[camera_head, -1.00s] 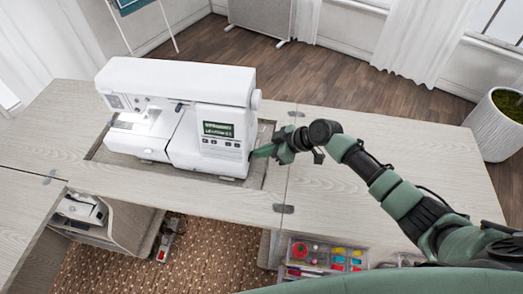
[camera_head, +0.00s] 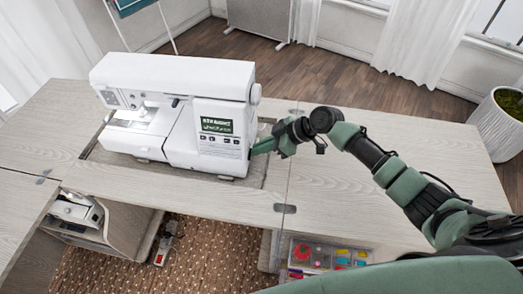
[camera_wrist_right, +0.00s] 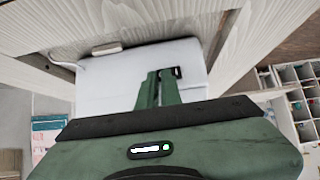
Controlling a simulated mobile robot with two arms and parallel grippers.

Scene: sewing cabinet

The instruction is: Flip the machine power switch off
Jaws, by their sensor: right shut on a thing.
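The white sewing machine (camera_head: 170,110) stands in the cut-out of the pale wooden cabinet top. Its small green screen (camera_head: 216,125) shows text. My right gripper (camera_head: 258,147) is at the machine's right side, low down. In the right wrist view, its green fingers (camera_wrist_right: 160,82) are close together against the white side panel (camera_wrist_right: 115,80). A small black power switch (camera_wrist_right: 177,72) shows at the fingertips, partly hidden by them; its position cannot be told. My left gripper is not in view.
The cabinet top (camera_head: 350,190) is clear to the right of the machine. A clear box of sewing supplies (camera_head: 325,257) sits below the front edge. A white planter (camera_head: 498,125) stands at the right. A foot pedal (camera_head: 165,245) lies on the rug.

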